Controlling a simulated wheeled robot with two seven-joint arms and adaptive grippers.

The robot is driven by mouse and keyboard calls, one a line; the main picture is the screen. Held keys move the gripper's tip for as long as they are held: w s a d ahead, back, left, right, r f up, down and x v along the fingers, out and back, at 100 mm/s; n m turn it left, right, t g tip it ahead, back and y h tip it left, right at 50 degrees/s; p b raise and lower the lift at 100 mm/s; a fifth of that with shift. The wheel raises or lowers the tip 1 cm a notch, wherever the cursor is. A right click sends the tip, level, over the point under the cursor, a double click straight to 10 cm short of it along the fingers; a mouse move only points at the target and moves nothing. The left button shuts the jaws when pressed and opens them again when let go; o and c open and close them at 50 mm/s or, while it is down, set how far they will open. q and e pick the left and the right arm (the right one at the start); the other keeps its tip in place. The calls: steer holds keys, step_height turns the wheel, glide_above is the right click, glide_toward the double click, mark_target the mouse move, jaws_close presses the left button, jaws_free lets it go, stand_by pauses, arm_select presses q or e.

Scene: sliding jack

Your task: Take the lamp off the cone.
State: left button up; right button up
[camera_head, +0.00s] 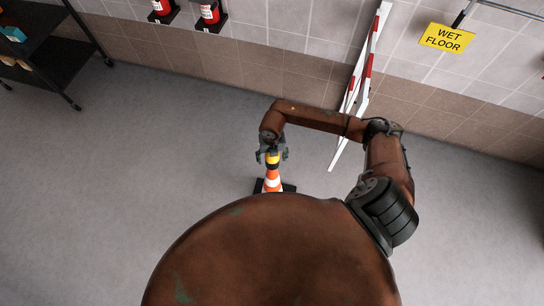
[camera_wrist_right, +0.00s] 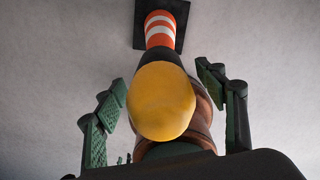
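The orange-and-white cone (camera_head: 272,182) stands upright on a dark square base on the floor, partly hidden in the head view by my own body. The yellow lamp (camera_head: 273,159) is on top of it. In the right wrist view the lamp's round yellow face (camera_wrist_right: 161,101) fills the middle, with the cone (camera_wrist_right: 159,29) beyond it. My right gripper (camera_head: 272,155) is at the lamp. Its green-padded fingers (camera_wrist_right: 161,80) are spread on either side of the lamp, with narrow gaps visible. My left gripper is not in view.
A red-and-white barrier (camera_head: 366,72) leans near the tiled wall. A yellow wet floor sign (camera_head: 447,38) is at the upper right. Two red extinguishers (camera_head: 210,13) stand by the wall, and a black shelf (camera_head: 50,50) is at left. The floor around the cone is clear.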

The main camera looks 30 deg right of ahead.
steer(key=c, duration=1.2)
